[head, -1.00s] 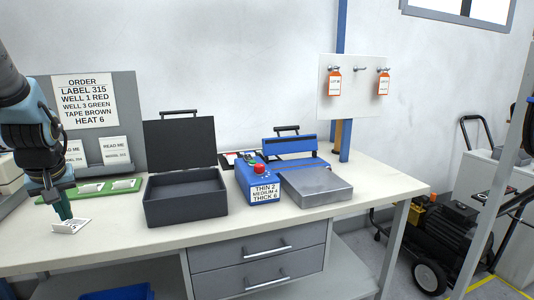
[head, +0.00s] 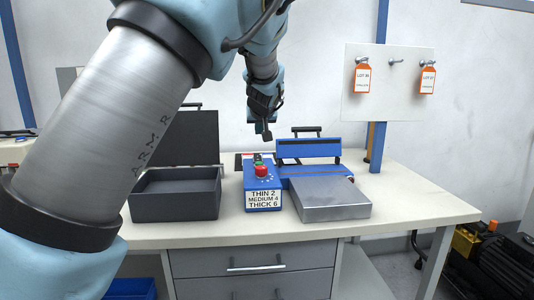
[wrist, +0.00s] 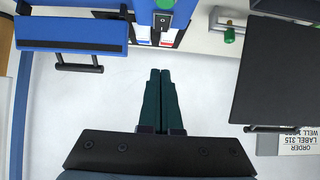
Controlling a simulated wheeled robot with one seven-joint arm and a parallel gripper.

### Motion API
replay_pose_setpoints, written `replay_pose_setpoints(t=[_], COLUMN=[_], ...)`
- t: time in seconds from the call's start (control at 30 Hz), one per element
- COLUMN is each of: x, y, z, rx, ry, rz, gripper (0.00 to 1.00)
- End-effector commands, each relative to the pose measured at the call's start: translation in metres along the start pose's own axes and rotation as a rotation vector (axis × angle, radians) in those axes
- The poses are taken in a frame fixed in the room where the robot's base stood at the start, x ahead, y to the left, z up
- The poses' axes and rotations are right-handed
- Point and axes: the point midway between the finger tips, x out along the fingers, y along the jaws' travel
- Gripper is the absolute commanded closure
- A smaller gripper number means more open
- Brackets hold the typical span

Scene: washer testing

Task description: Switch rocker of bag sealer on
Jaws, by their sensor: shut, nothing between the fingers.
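The bag sealer's blue control box (head: 262,182) stands on the bench, with a red knob (head: 261,171) on top and a label reading THIN 2, MEDIUM 4, THICK 6 on its front. Its hinged blue sealing bar (head: 308,148) is to the right.
An open dark grey case (head: 175,204) stands left of the sealer. A metal block (head: 330,205) lies in front of the sealing bar. A pegboard with orange tags (head: 388,82) is behind at right. The bench's right end (head: 425,207) is clear.

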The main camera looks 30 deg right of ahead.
Motion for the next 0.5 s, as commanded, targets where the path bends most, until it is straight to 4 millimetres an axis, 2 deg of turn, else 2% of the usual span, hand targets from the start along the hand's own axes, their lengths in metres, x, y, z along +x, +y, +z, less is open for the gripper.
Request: replay_pose_setpoints(t=[0.33,0.5], x=[0.001,0.014], y=[0.000,-0.001], z=[-0.001,-0.001], rx=[0.000,0.001], ry=[0.001,0.000], rz=[0.000,-0.003], gripper=[1.00,1.00])
